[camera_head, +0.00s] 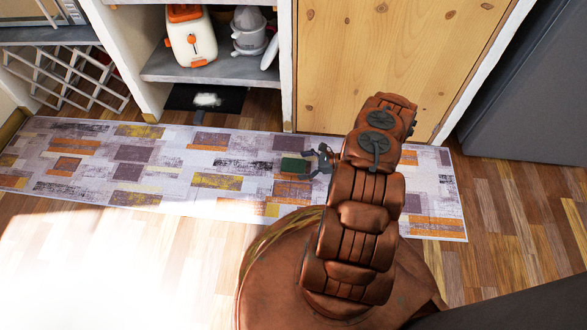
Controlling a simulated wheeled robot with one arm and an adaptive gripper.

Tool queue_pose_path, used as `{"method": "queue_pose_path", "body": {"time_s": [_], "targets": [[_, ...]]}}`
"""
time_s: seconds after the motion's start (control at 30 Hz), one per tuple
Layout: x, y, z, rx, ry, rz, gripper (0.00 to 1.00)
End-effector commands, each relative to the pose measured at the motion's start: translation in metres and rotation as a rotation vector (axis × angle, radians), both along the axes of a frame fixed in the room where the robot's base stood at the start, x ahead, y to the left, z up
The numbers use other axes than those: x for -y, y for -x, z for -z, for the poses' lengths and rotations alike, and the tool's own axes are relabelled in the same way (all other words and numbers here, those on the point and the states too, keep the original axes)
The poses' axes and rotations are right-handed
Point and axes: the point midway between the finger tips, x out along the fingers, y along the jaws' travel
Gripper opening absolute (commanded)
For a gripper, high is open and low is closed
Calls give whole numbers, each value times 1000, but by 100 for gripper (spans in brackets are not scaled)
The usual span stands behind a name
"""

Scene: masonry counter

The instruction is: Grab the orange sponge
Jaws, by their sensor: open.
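A small flat block with a dark green top (294,165) shows low over or on the patterned rug, near the middle of the view. A little orange shows along its lower edge, but I cannot tell whether that is the sponge's body or a rug patch. No other sponge shows. My gripper (311,163) is just to the right of the block, with its fingers spread and pointing left towards it. The gripper is open. I cannot tell whether the fingers touch the block. My arm hides the rug to the right of the gripper.
The patterned rug (110,168) lies along the wooden floor (150,245). A wooden door (390,60) stands behind it. A shelf (212,70) at the back holds a white-and-orange toaster (191,45) and a grey juicer (249,35). A white lattice rack (68,75) stands at the left.

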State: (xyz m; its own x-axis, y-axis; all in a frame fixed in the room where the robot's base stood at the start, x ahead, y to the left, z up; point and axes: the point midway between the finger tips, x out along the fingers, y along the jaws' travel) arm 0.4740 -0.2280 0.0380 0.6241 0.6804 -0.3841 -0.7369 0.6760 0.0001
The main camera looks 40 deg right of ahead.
Motion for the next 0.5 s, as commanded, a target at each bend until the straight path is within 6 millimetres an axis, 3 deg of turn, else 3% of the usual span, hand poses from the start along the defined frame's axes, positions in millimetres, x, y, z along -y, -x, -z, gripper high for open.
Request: {"method": "queue_pose_path", "body": {"time_s": [0.5], "targets": [[-35, -34, 14, 1, -2, -3, 97]]}}
